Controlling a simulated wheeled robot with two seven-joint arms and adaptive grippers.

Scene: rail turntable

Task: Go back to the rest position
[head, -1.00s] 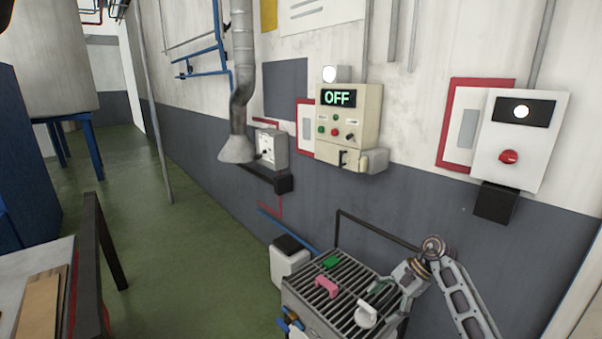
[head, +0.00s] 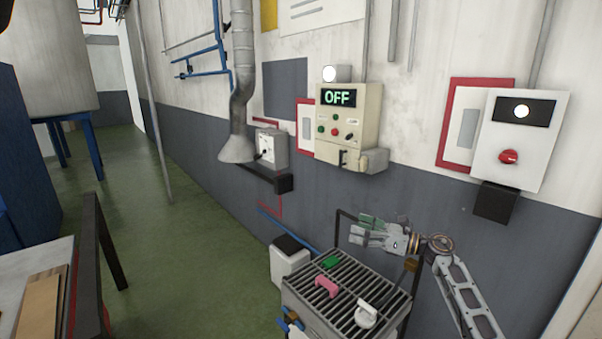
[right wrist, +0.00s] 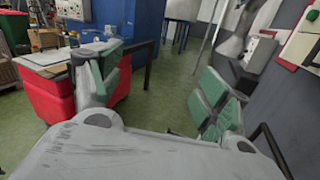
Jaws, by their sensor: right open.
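My right gripper (head: 368,231) is above the back of the slatted grating table (head: 345,300) in the head view, its fingers pointing left. In the right wrist view its two green-padded fingers (right wrist: 160,90) stand wide apart with nothing between them. On the grating lie a green block (head: 331,262), a pink piece (head: 326,287) and a white round-handled piece (head: 366,315), all apart from the gripper. My left gripper does not show.
On the wall hang a cream control box (head: 347,125) reading OFF and a white box with a red knob (head: 520,140). A grey duct (head: 240,80) hangs left of them. A white bin (head: 289,262) stands by the table. Green floor (head: 190,240) is clear at left.

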